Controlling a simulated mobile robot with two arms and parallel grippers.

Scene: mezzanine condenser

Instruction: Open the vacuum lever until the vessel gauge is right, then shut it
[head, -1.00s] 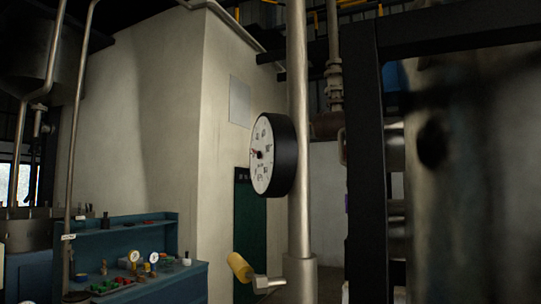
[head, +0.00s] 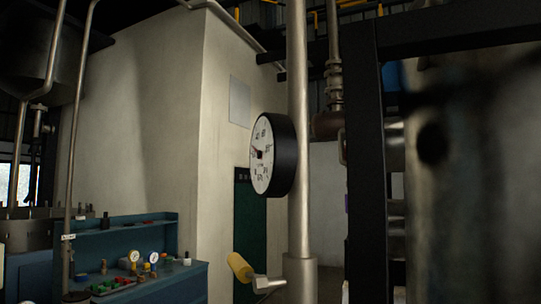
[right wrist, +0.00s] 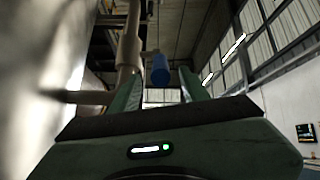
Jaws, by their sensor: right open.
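The vessel gauge (head: 262,153), a round white dial in a black case, is mounted on a vertical metal pipe in the head view. Its needle points left and slightly up; the numbers are too small to read surely. Below it, a lever with a yellow grip (head: 240,266) sticks out from the pipe's foot, tilted up to the left. My right gripper (right wrist: 160,76) shows in the right wrist view with its two green fingers apart and nothing held. A blue cylinder (right wrist: 161,69) appears beyond and between the fingers. My left gripper is not in view.
A dark upright frame post (head: 366,170) and a large blurred metal vessel (head: 470,180) fill the right. A pale wall (head: 225,140) stands behind the gauge.

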